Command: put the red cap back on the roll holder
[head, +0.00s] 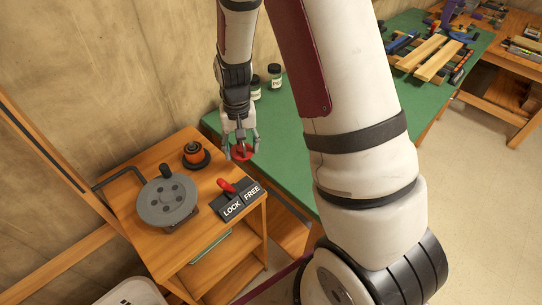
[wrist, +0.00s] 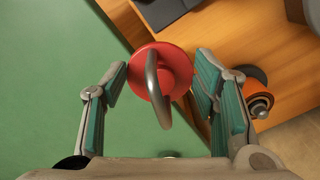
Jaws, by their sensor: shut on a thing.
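My gripper (head: 241,148) is shut on the red cap (head: 242,154), a round disc with a curved grey handle. In the wrist view the red cap (wrist: 174,64) sits between the two fingers, its handle (wrist: 153,85) facing the camera. The cap is held in the air near the border between the green bench and the wooden cart. The roll holder (head: 196,155), with an orange roll on a round black base, stands on the cart just left of the cap. It appears to show in the wrist view (wrist: 257,100) at the right, apart from the cap and partly hidden by a finger.
The wooden cart (head: 150,172) also carries a grey reel with a crank (head: 167,203) and a LOCK/FREE plate (head: 232,207) with a red lever (head: 227,186). Small jars (head: 274,76) stand on the green bench (head: 283,123) behind my gripper. A wall borders the cart's far side.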

